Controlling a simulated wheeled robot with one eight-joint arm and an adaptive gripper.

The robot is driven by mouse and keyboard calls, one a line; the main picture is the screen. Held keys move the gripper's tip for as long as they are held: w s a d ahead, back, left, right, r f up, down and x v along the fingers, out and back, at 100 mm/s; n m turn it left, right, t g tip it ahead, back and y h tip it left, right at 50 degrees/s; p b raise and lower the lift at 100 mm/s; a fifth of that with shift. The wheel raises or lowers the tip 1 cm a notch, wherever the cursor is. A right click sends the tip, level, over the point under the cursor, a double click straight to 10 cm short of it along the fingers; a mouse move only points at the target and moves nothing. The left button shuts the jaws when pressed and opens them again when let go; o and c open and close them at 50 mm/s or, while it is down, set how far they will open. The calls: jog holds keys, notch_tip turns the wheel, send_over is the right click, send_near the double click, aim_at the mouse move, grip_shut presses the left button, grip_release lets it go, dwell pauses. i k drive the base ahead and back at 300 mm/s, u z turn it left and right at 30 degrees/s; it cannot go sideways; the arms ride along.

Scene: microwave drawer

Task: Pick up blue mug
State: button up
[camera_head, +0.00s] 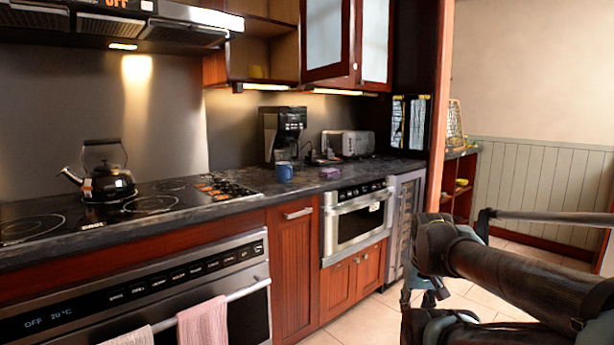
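The blue mug (284,172) stands upright on the dark countertop (235,197), near its front edge and to the right of the cooktop. Its whole near side shows. My arm fills the lower right of the view, well to the right of the mug and apart from it. Part of what looks like my gripper (428,286) shows small below the arm's elbow, over the floor. The arm partly hides it, and its fingers are too small to make out.
A coffee maker (281,134) stands behind the mug, with a toaster (345,143) and a small purple item (329,172) to its right. A kettle (108,184) sits on the cooktop (150,204). A microwave drawer (357,219) is below the counter. An upper cabinet door (327,38) hangs overhead.

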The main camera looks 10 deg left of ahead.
aim_at(283, 171)
jog(key=i, duration=1)
jog(key=z, duration=0.05)
